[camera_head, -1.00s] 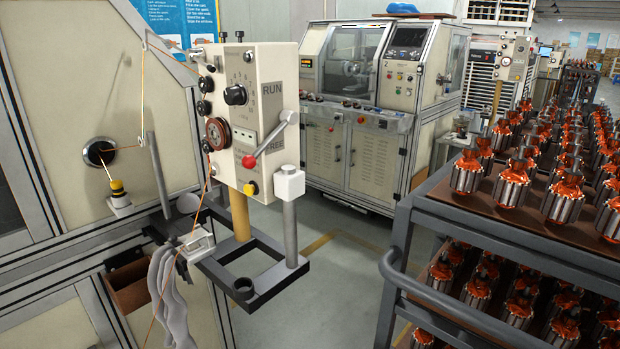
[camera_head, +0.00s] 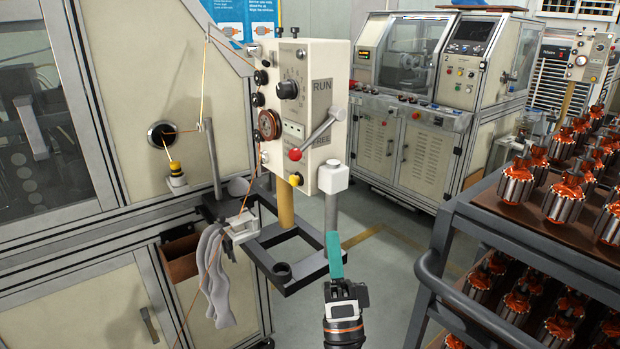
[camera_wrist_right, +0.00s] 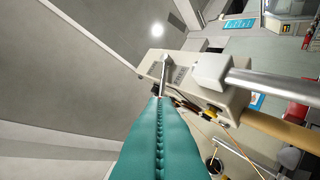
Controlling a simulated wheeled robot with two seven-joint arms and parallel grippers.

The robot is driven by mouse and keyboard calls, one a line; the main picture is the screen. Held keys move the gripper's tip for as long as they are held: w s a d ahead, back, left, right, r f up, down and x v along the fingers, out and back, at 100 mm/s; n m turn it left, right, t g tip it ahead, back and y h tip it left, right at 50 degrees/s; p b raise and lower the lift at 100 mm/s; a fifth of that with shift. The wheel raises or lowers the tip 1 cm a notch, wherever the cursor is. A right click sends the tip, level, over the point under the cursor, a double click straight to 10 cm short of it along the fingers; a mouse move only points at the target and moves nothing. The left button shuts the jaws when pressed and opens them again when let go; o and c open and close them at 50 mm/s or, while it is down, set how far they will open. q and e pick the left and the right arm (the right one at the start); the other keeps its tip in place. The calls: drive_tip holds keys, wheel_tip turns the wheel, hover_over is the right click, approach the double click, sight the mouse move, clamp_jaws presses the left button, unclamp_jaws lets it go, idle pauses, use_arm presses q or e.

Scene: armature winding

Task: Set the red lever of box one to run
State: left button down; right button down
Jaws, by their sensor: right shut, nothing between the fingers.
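The red lever (camera_head: 295,154) is a grey arm with a red knob, on the side of a cream control box (camera_head: 320,70). The word RUN stands above it and FREE below. Its knob end points down and left, close to the FREE marking. My right gripper (camera_head: 334,243) has teal fingers, shut and empty, pointing up below the box, apart from the lever. In the right wrist view the shut teal fingers (camera_wrist_right: 160,125) point toward the box (camera_wrist_right: 190,82), and the grey lever arm (camera_wrist_right: 164,72) shows just beyond their tips. My left gripper is not in view.
A grey post with a white block (camera_head: 333,177) and a black bracket frame (camera_head: 262,262) stand beside my right gripper. A dark cart (camera_head: 470,205) with several copper-wound armatures is at the right. A winding machine (camera_head: 415,120) stands behind. Open floor lies between.

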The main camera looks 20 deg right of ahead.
drive_tip(key=p, duration=0.5)
approach(304, 149)
wheel_tip(304, 149, up, 2)
drive_tip(key=d, duration=0.3)
drive_tip(key=w, duration=0.1)
drive_tip(key=w+a+r+p, duration=0.1)
drive_tip(key=w+a, duration=0.1)
drive_tip(key=shift+w+a+r, duration=0.25)
drive_tip(key=shift+r, duration=0.1)
drive_tip(key=shift+r+m+h+p, duration=0.1)
drive_tip(key=shift+m+h+p, duration=0.2)
drive_tip(key=shift+p, duration=0.1)
